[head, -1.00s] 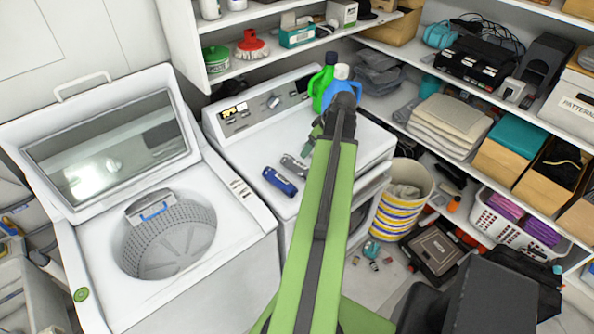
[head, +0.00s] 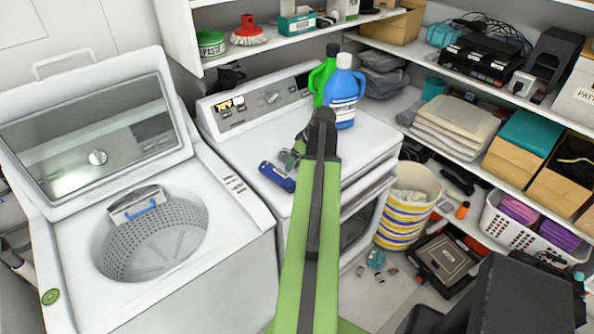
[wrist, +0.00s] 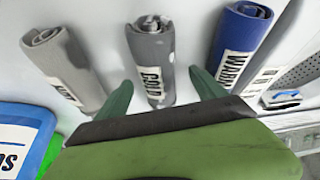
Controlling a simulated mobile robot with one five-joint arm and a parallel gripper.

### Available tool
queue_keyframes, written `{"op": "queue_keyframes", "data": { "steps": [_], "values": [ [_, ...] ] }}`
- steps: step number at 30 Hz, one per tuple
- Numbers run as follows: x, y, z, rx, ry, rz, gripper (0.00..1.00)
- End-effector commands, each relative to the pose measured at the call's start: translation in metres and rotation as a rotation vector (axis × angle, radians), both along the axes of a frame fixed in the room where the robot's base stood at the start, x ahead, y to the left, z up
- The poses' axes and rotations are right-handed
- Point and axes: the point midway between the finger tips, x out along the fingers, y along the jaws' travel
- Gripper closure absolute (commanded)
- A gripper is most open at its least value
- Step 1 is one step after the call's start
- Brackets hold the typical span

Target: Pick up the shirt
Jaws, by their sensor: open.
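Three rolled cloth bundles, which look like rolled shirts, lie on the white machine top. The blue roll also shows in the head view (head: 277,176). My gripper (wrist: 160,80) is open and empty, its green fingers apart on either side of the middle roll's near end. I cannot tell its height above the roll. In the head view my arm hides most of the grey rolls.
A blue bottle (head: 343,95) and a green bottle (head: 321,78) stand at the back of the machine (head: 375,137). An open washer (head: 240,258) is at left. A striped basket (head: 408,205) stands on the floor at right, beside loaded shelves.

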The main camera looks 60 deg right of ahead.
Motion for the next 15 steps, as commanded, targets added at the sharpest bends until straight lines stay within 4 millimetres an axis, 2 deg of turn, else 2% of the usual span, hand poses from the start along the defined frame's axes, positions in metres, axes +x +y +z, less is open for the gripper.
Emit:
{"op": "queue_keyframes", "data": {
  "steps": [1,6,15],
  "values": [
    [0.0014,-0.0006,-0.0052,0.000,0.000,0.000,0.20],
    [0.0010,-0.0004,-0.0016,-0.001,0.000,0.000,0.20],
    [0.0005,-0.0006,-0.0016,-0.001,0.000,-0.001,0.59]
  ]
}}
